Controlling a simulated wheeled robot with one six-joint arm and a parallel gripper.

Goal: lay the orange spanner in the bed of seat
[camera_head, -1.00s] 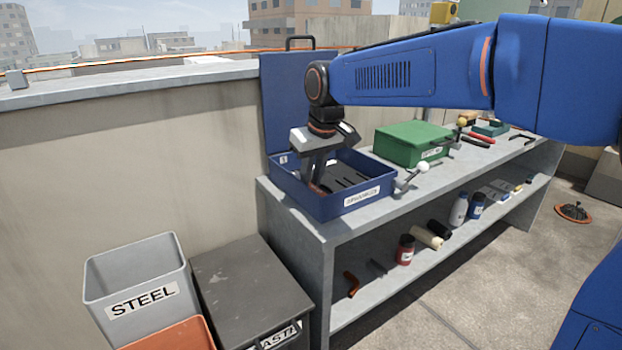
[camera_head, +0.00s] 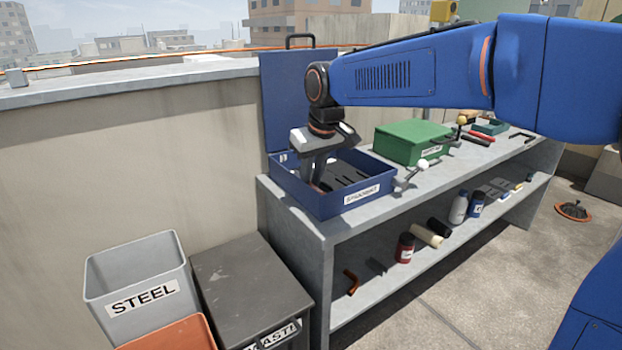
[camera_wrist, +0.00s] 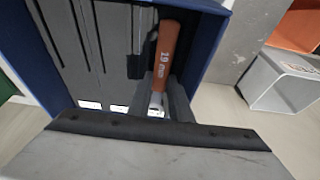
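The orange spanner (camera_wrist: 166,55), marked 19, shows in the wrist view inside the blue tool case (camera_head: 318,208), along its right side. Its metal end points toward my gripper's palm. My gripper (camera_head: 314,184) reaches down into the left part of the case. In the wrist view its dark fingers (camera_wrist: 158,98) stand on both sides of the spanner's metal end. I cannot tell whether they press on it. The case holds a dark insert (camera_wrist: 80,55) with several long slots, with white labels near one edge. The labels are too small to read, so I cannot tell which bed is seat.
The case's raised lid (camera_head: 284,95) stands behind my gripper. A green box (camera_head: 412,143) and a small white-knobbed clamp (camera_head: 415,172) are to its right on the grey bench. A grey STEEL bin (camera_head: 140,285) and a dark bin (camera_head: 250,285) stand below, left of the bench.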

